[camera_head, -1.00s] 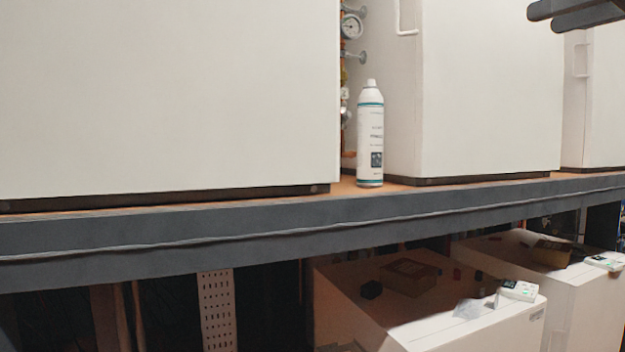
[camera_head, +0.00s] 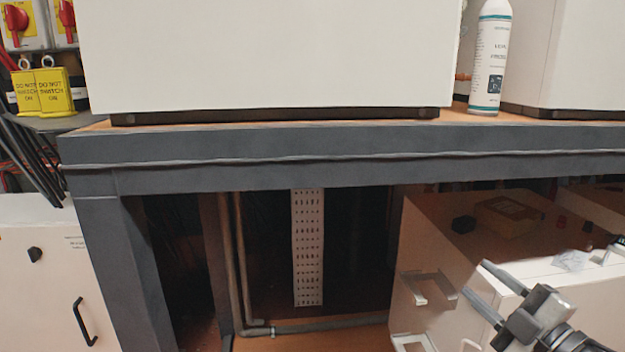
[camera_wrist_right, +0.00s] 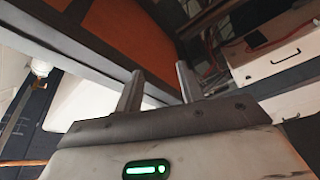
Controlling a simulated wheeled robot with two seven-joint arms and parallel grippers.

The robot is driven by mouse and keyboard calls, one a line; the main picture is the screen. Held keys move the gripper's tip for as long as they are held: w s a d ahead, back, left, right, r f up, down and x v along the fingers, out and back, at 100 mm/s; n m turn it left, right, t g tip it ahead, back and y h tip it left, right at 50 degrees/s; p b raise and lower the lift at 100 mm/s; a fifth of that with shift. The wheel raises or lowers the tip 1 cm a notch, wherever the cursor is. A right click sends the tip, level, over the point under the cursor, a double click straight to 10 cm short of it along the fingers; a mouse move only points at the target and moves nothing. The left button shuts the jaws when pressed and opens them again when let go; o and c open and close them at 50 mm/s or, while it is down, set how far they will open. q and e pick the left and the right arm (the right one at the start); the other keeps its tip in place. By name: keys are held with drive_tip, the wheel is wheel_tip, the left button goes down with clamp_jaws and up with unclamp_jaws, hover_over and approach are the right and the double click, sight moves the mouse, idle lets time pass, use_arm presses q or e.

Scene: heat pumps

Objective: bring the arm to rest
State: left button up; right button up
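My right gripper (camera_head: 477,279) is at the lower right of the head view, in front of the white unit under the bench. Its two fingers are apart with nothing between them. The right wrist view also shows its open fingers (camera_wrist_right: 157,76), with an orange-brown surface and a grey beam beyond them. The arm behind it runs out of the picture at the lower right. My left gripper is in neither current view.
A grey bench edge (camera_head: 330,150) crosses the head view above the gripper. A spray can (camera_head: 490,62) and large white housings (camera_head: 270,50) stand on it. A white unit (camera_head: 440,235) is below right, and a white cabinet (camera_head: 45,270) at the left.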

drive_tip(key=s+a+f+m+g+h, duration=0.1)
drive_tip(key=s+a+f+m, duration=0.3)
drive_tip(key=f, duration=0.4)
drive_tip(key=s+a+f+m+g+h, duration=0.1)
drive_tip(key=s+a+f+m+g, duration=0.3)
drive_tip(key=s+f, duration=0.4)
drive_tip(key=s+a+f+m+g+h, duration=0.2)
drive_tip(key=s+a+f+m, duration=0.4)
drive_tip(key=f+m, duration=0.1)
drive_tip(key=shift+s+a+f+p, duration=0.2)
drive_tip(key=shift+s+f+p, duration=0.15)
drive_tip(key=shift+f, duration=0.4)
clamp_jaws()
drive_tip(key=shift+w, duration=0.1)
